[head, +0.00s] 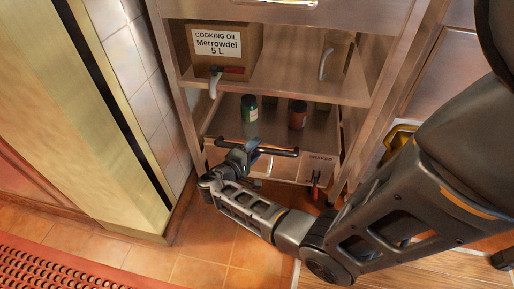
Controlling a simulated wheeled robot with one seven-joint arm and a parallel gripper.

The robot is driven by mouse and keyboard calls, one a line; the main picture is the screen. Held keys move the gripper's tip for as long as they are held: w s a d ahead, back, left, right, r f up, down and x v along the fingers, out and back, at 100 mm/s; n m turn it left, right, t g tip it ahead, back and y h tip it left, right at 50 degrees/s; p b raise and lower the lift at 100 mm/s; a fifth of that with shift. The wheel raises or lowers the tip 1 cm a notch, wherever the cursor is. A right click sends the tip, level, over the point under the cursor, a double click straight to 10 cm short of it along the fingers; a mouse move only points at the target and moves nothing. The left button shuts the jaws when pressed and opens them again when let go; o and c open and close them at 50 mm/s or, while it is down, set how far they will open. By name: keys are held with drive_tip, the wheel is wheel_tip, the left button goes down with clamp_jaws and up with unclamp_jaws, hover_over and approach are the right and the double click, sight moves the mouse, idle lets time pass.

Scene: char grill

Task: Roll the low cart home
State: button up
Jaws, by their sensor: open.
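A low metal cart (318,167) appears to sit in the bottom of a steel shelf unit, with a small label too small to read. A dark horizontal bar (284,151), apparently its handle, runs across its front. My gripper (250,148) is at the left part of this bar, reached from the lower right by my arm. Its jaws are open, but I cannot tell whether they are around the bar or only beside it. The wrist hides the cart's lower left part.
The steel shelf unit (376,75) holds a cooking oil box (216,58) and, lower down, a green jar (249,108) and a brown jar (297,114). A tiled wall (133,55) is close on the left. A red perforated mat (45,268) lies at lower left; tiled floor (205,255) is clear.

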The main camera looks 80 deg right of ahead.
drive_tip(key=shift+x, duration=1.1)
clamp_jaws()
